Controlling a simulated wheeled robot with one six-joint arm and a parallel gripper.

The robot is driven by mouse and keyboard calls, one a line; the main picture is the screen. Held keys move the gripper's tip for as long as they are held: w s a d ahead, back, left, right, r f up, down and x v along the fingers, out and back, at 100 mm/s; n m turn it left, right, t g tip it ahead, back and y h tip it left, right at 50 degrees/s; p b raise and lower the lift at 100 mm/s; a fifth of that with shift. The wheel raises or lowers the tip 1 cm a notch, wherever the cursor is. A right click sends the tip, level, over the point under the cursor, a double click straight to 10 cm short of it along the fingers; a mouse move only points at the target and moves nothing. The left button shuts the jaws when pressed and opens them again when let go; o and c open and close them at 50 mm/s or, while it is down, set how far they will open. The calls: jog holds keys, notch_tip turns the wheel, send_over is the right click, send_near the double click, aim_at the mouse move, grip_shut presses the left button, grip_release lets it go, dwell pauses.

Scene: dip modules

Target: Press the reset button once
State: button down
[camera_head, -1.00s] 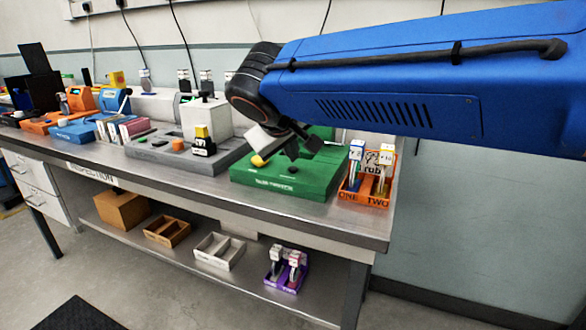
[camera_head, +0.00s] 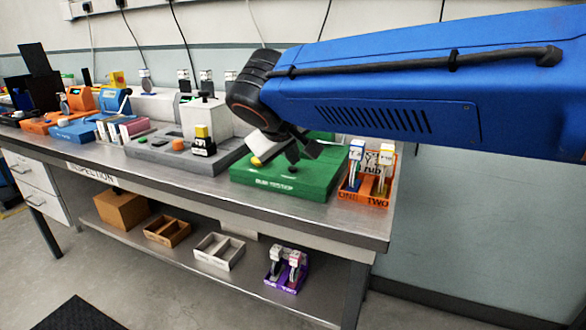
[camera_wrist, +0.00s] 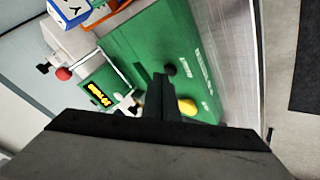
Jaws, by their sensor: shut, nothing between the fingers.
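The green test box (camera_head: 255,180) stands on the bench, with white lettering on its front that is too blurred to read. It carries a round yellow button (camera_head: 256,161), also in the wrist view (camera_wrist: 188,107), and a round black button (camera_wrist: 170,69). Which one is labelled reset I cannot tell. My gripper (camera_wrist: 160,84) is shut and empty over the box, its tips close beside the black button in the wrist view, with the yellow button to their right. Contact cannot be told. In the head view my wrist partly hides the box's top.
A display with yellow characters (camera_wrist: 98,94) and a red knob (camera_wrist: 63,74) lie left of my fingers in the wrist view. An orange holder (camera_head: 364,196) with upright modules stands right of the box. A grey fixture (camera_head: 165,150) stands to its left.

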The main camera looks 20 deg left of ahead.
jog(key=shift+f, duration=0.35)
dwell(0.9)
jog(key=shift+r, duration=0.8)
jog(key=shift+r, duration=2.5)
